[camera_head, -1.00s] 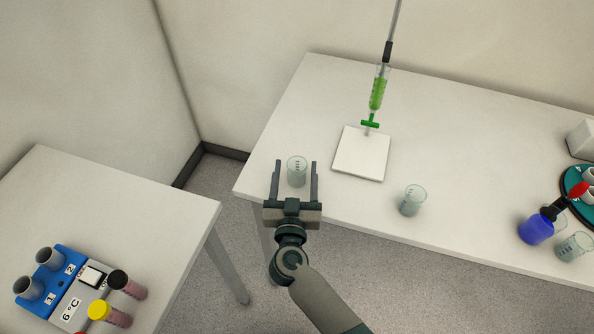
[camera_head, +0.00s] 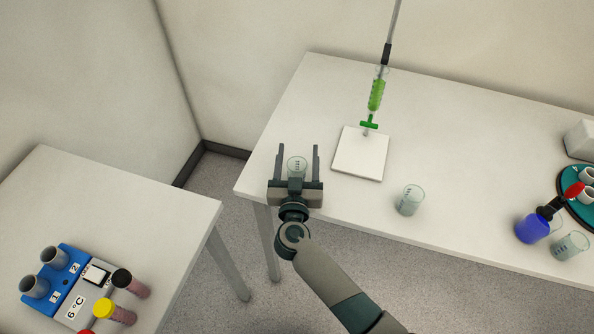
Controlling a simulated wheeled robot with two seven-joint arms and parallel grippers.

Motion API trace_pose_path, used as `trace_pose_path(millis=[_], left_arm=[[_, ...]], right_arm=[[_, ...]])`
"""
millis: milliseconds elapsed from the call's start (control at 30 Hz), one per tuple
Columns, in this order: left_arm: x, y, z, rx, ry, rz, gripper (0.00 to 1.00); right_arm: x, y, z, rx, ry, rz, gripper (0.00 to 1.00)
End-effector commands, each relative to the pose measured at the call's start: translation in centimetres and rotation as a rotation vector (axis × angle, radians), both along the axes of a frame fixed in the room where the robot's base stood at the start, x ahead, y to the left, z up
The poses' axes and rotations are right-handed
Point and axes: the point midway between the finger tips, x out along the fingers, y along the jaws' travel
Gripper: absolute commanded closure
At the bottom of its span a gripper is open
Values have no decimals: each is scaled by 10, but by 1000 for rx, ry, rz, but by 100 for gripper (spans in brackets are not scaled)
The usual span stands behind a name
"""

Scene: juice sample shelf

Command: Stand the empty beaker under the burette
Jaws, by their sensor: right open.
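An empty clear beaker (camera_head: 297,164) stands on the far table near its left front corner. My right gripper (camera_head: 298,148) is open, with one finger on each side of this beaker; whether they touch it I cannot tell. A second clear beaker (camera_head: 410,200) stands to the right near the front edge and looks empty. The burette (camera_head: 376,95) holds green liquid and has a green tap; it hangs over a white square plate (camera_head: 358,160). No beaker stands on the plate. My left gripper is not in view.
A blue-filled flask (camera_head: 532,229), another clear beaker (camera_head: 570,246) and a teal round rack (camera_head: 580,200) are at the right. A blue and white block (camera_head: 62,280) with capped tubes sits on the left table. The table between plate and right-hand beaker is clear.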

Motion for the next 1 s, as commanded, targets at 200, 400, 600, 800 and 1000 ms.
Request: trace_pose_path(millis=[200, 400, 600, 800, 1000], left_arm=[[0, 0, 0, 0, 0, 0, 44], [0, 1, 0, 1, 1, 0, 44], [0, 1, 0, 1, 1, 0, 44], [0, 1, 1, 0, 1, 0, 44], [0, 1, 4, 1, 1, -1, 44]], right_arm=[[0, 0, 0, 0, 0, 0, 69], [0, 0, 0, 0, 0, 0, 84], [0, 0, 1, 1, 0, 0, 84], [0, 1, 14, 4, 0, 0, 84], [0, 0, 44, 5, -2, -1, 84]])
